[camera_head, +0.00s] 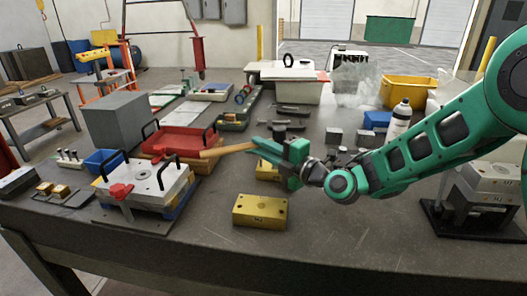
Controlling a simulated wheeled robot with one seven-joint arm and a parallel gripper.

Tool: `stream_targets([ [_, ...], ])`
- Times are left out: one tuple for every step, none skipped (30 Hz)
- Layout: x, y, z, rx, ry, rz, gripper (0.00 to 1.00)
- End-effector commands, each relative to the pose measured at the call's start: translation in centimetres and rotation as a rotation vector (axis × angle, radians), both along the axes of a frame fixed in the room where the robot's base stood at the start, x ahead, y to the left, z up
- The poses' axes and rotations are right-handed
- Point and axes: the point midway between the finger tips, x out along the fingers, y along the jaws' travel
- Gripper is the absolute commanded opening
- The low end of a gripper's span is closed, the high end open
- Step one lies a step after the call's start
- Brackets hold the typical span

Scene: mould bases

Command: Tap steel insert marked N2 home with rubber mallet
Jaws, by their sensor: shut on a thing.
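My gripper (287,158) is shut on a wooden handle (226,150), which sticks out to the left above the bench. I take it for the mallet's handle; I cannot make out a rubber head. A yellow block (260,211) with small holes and a mark lies on the bench below and left of my gripper; the mark is too small to read surely. A second yellow block (266,172) is partly hidden behind my gripper. I cannot pick out the insert marked N2.
The grey bench (330,225) is clear in front of my arm. A red tray (185,140), a grey box (118,121) and a blue bin (103,160) stand at left. A white bottle (399,118), a yellow bin (406,91) and another mould stack (488,185) are at right.

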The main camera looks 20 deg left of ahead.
Motion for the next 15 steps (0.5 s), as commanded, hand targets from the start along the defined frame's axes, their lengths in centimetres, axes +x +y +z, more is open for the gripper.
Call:
stream_targets([
  [-0.1,0.0,0.2,0.002,-0.002,0.0,0.0],
  [-0.1,0.1,0.2,0.002,-0.002,0.0,0.0],
  [-0.1,0.1,0.2,0.002,-0.002,-0.001,0.0],
  [-0.1,0.1,0.2,0.002,-0.002,-0.001,0.0],
  [-0.1,0.1,0.2,0.002,-0.002,0.0,0.0],
  [-0.1,0.1,0.2,0.002,-0.002,0.0,0.0],
  [-0.1,0.1,0.2,0.002,-0.002,0.0,0.0],
  [-0.1,0.1,0.0,0.002,-0.002,0.0,0.0],
  [-0.1,0.1,-0.4,0.002,-0.001,0.0,0.0],
  [-0.1,0.1,-0.8,0.003,0.001,0.0,0.0],
  [0.0,0.1,-1.4,0.001,0.002,-0.001,0.0],
  [0.0,0.0,-2.2,0.001,0.004,0.0,0.0],
  [0.0,0.0,-2.8,0.0,0.003,-0.001,0.0],
  [0.0,0.0,-3.4,0.001,0.004,-0.002,0.0],
  [-0.1,0.1,-4.0,0.002,0.002,0.0,0.0],
])
